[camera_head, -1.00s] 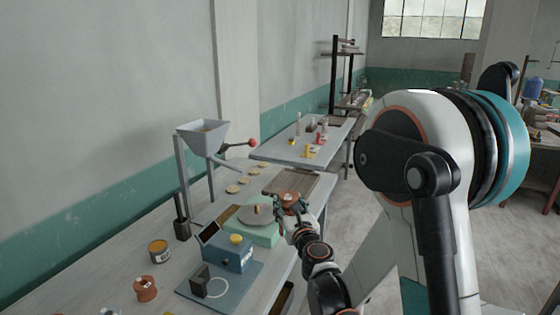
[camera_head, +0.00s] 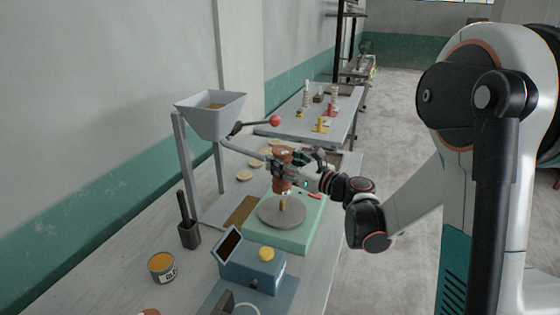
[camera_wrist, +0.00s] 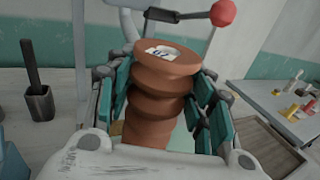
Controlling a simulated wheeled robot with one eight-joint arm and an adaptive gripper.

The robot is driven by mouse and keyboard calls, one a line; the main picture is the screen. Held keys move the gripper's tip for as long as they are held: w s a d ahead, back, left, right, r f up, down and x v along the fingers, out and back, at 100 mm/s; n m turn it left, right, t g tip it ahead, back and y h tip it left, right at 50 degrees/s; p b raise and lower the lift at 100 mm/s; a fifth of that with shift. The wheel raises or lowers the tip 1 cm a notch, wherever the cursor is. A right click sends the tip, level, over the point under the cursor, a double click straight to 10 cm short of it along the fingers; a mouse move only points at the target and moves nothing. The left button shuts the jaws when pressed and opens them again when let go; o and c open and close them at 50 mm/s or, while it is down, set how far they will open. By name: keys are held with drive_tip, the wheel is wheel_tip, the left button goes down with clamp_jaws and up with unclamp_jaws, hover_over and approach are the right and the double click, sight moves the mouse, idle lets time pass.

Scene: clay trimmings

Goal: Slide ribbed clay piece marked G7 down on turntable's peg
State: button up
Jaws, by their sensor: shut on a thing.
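The ribbed clay piece (camera_head: 282,156) is reddish brown and roughly upright in my gripper (camera_head: 291,172). In the wrist view the ribbed piece (camera_wrist: 160,105) stands between the teal-padded fingers, with a small white label on its top; the marking is hard to read. The turntable (camera_head: 270,213) is a grey disc on a pale green base (camera_head: 298,236). A short yellowish peg (camera_head: 283,201) stands at its middle. The piece appears just above the peg, with its lower end near the peg's top; exact alignment cannot be told. The peg is hidden in the wrist view.
A blue device (camera_head: 245,272) with a yellow knob stands in front of the turntable. A hopper (camera_head: 211,115) on legs and a red-knobbed lever (camera_head: 275,121) rise behind to the left. A tin (camera_head: 162,268) and a dark holder (camera_head: 189,234) stand at left.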

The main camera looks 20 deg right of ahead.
sight(289, 186)
drive_tip(key=shift+s+f, duration=0.1)
drive_tip(key=shift+f, duration=0.05)
drive_tip(key=shift+f+b, duration=1.5)
drive_tip(key=shift+b, duration=0.05)
idle(0.4)
drive_tip(key=shift+f+b, duration=1.65)
drive_tip(key=shift+f, duration=0.45)
idle(1.5)
drive_tip(key=o, duration=1.6)
drive_tip(key=shift+d, duration=0.1)
